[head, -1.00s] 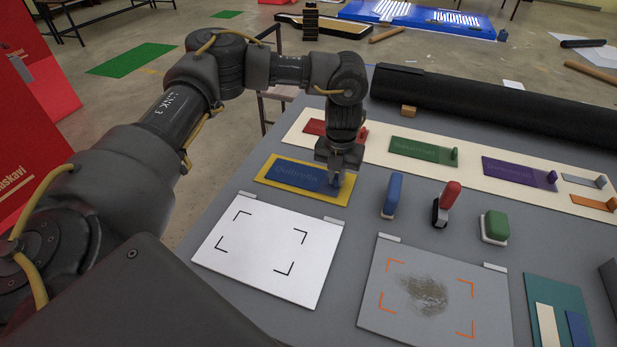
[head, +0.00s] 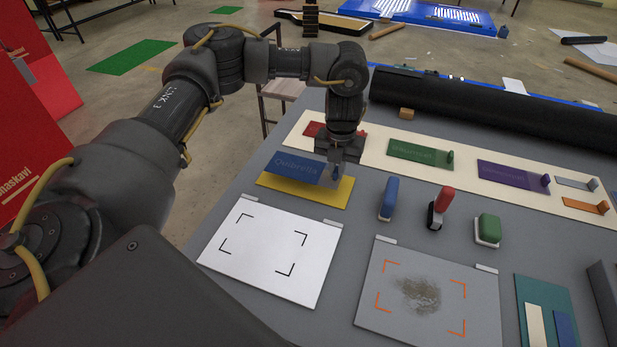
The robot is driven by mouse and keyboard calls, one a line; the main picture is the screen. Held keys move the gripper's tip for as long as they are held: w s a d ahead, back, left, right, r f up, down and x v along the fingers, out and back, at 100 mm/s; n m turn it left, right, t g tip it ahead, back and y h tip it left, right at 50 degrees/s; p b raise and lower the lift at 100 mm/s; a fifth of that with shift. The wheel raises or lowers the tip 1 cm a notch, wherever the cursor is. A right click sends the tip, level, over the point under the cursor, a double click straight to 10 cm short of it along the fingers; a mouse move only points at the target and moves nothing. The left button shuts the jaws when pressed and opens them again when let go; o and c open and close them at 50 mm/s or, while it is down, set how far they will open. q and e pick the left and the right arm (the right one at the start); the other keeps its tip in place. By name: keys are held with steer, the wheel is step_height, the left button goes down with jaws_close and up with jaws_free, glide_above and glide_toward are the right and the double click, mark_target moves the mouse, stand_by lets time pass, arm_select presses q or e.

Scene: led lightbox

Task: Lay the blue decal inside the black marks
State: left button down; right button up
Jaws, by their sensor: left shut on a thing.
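My left gripper (head: 336,172) is shut on the right end of the blue decal (head: 297,167). The decal is a flat blue rectangle with pale lettering, held tilted a little above the yellow backing (head: 320,193). The white panel with the black corner marks (head: 268,250) lies nearer, below the decal in the picture, and the area inside the marks is bare. The fingertips are partly hidden by the gripper body. My right gripper is not in view.
Blue (head: 391,198), red (head: 440,205) and green (head: 487,229) hand tools stand to the right. A grey panel with orange marks and a brown smudge (head: 425,297) lies at front right. A cream strip (head: 465,182) holds other decals. A black roll (head: 490,105) lies behind.

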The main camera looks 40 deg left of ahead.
arm_select(q)
steer(key=shift+r+p, duration=1.85)
steer(key=shift+r, duration=0.15)
